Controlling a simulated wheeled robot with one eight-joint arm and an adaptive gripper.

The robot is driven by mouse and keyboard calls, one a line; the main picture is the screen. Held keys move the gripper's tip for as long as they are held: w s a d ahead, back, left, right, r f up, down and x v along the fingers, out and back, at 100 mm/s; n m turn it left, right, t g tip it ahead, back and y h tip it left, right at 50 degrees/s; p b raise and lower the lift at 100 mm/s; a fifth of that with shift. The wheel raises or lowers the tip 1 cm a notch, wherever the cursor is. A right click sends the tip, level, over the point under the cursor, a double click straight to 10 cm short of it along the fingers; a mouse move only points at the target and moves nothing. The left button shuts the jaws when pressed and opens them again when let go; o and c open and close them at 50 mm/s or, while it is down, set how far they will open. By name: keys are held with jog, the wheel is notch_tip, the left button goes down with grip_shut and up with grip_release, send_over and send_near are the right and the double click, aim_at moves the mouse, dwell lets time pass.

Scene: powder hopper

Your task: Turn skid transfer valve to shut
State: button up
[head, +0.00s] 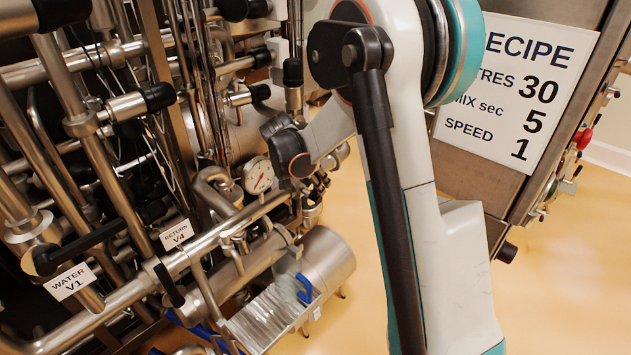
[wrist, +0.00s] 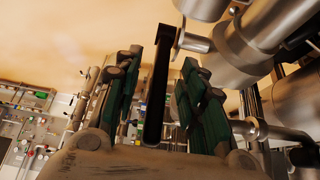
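My gripper (wrist: 162,62) is open, with its two green-padded fingers on either side of a long black lever handle (wrist: 154,100) in the wrist view. The handle runs lengthwise between the fingers, with a gap on the left and a smaller one on the right. Its top end meets a metal fitting (wrist: 192,40) on the steel piping. No label shows on this lever, so I cannot tell from lettering that it is the skid transfer valve. In the head view my wrist (head: 292,152) is beside the pipework, and the fingers and that lever are mostly hidden.
Valve labels WATER V1 (head: 70,281) and RETURN V4 (head: 176,235) hang on the pipes at left. A round pressure gauge (head: 258,176) sits near my wrist. A steel cylinder (head: 328,258) lies below. The recipe board (head: 515,85) is at right. Open yellow floor (head: 565,270) lies at right.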

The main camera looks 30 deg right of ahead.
jog(key=v, duration=1.2)
dwell(0.6)
